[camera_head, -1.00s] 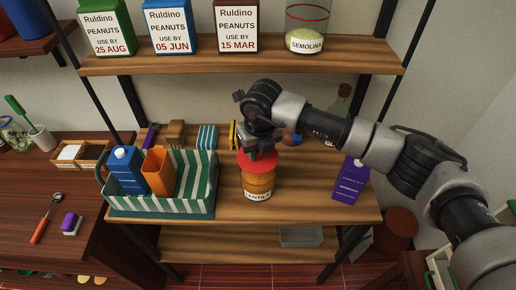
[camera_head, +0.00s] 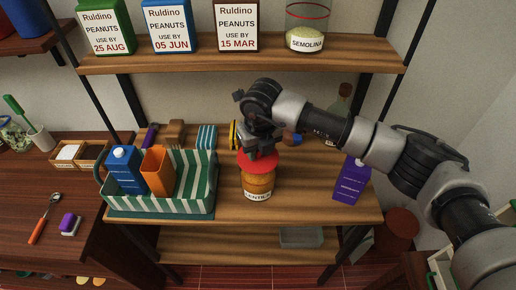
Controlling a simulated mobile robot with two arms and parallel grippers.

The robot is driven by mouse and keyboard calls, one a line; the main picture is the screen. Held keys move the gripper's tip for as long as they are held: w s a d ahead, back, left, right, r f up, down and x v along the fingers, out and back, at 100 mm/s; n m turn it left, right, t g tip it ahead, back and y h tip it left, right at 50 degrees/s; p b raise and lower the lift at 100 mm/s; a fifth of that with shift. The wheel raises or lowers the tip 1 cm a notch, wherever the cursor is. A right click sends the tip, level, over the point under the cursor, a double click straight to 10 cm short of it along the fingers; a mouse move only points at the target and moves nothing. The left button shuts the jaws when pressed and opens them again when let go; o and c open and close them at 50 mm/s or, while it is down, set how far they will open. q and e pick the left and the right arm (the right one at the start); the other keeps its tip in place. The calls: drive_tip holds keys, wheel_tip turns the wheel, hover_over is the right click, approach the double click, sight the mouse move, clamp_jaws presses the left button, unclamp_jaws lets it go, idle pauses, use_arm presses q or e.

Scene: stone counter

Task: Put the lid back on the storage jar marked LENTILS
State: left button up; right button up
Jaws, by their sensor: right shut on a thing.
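The storage jar (camera_head: 257,184) with orange-brown contents stands upright on the middle wooden shelf. Its white label is partly readable as LENTILS. A red lid (camera_head: 258,162) is at the top of the jar, and I cannot tell whether it is fully seated. My right gripper (camera_head: 258,149) reaches in from the right and is shut on the lid from above. The arm hides the lid's far side and the gripper's fingertips. My left gripper is not in view.
A green-and-white striped basket (camera_head: 183,203) with a blue carton (camera_head: 124,172) and an orange container (camera_head: 158,171) stands left of the jar. A purple box (camera_head: 350,184) stands to the right. The upper shelf (camera_head: 180,64) holds peanut boxes and a SEMOLINA jar (camera_head: 307,30).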

drive_tip(key=shift+b, duration=0.3)
idle(0.6)
idle(0.4)
drive_tip(key=o, duration=1.5)
drive_tip(key=shift+o, duration=0.2)
drive_tip(key=shift+r+p, duration=1.35)
drive_tip(key=shift+r, duration=2.15)
drive_tip(key=shift+c, duration=0.3)
clamp_jaws()
